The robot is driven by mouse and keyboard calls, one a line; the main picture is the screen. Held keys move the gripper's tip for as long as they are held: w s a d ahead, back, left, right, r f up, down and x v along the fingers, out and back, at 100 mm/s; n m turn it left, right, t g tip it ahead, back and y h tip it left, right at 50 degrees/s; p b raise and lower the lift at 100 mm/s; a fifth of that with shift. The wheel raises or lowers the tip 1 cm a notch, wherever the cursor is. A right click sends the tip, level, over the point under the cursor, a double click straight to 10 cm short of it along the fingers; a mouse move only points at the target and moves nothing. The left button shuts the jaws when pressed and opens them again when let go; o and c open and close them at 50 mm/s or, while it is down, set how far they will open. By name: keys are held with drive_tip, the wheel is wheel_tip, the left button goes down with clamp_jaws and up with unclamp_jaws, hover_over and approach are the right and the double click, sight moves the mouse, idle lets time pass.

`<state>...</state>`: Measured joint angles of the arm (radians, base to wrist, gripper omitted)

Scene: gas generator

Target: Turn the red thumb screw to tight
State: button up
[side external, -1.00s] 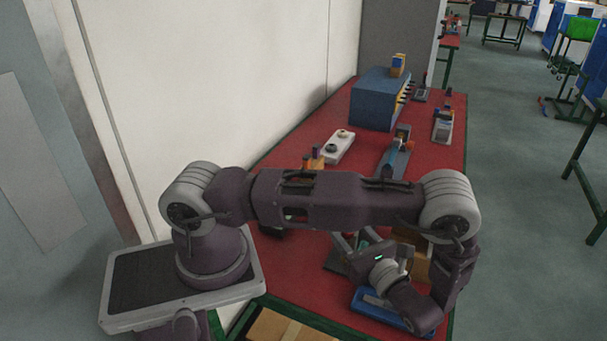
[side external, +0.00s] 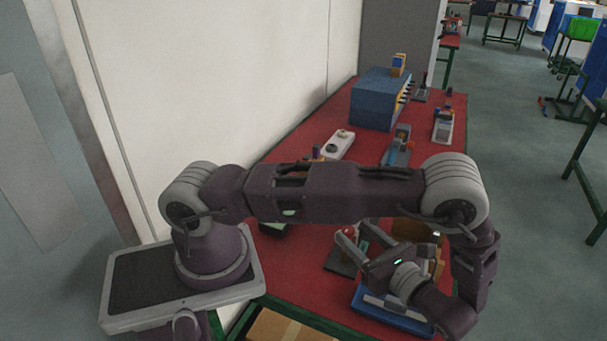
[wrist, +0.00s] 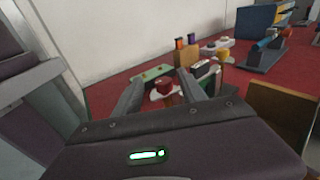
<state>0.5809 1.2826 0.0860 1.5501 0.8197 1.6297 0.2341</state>
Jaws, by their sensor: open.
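The red thumb screw (wrist: 163,86) shows in the wrist view as a round red knob on a pale mount. It appears between the two grey fingers of my gripper (wrist: 160,78), beyond or near the fingertips. I cannot tell the exact gap, but both fingers look clear of it. In the side view a red knob (side external: 348,231), apparently the same screw, shows just past the fingertips of my gripper (side external: 357,249). My gripper is open and holds nothing. The lower part of the screw's mount is partly hidden by my gripper.
A brown wooden block (wrist: 283,115) stands close to the right of my gripper. A large blue box (side external: 378,98) and several small fixtures stand farther along the red table (side external: 310,279). A white wall borders the left side.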

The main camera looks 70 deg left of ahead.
drive_tip(key=s+d+r+n+t+h, duration=0.2)
drive_tip(key=s+r+n+t+h, duration=0.2)
drive_tip(key=s+r+n+h, duration=0.3)
drive_tip(key=s+d+r+n+t+h, duration=0.3)
drive_tip(key=s+r+n+h, duration=0.4)
drive_tip(key=r, duration=0.8)
drive_tip(key=shift+d+n+t+h, duration=0.15)
drive_tip(key=shift+n+t+h, duration=0.45)
drive_tip(key=shift+h, duration=0.8)
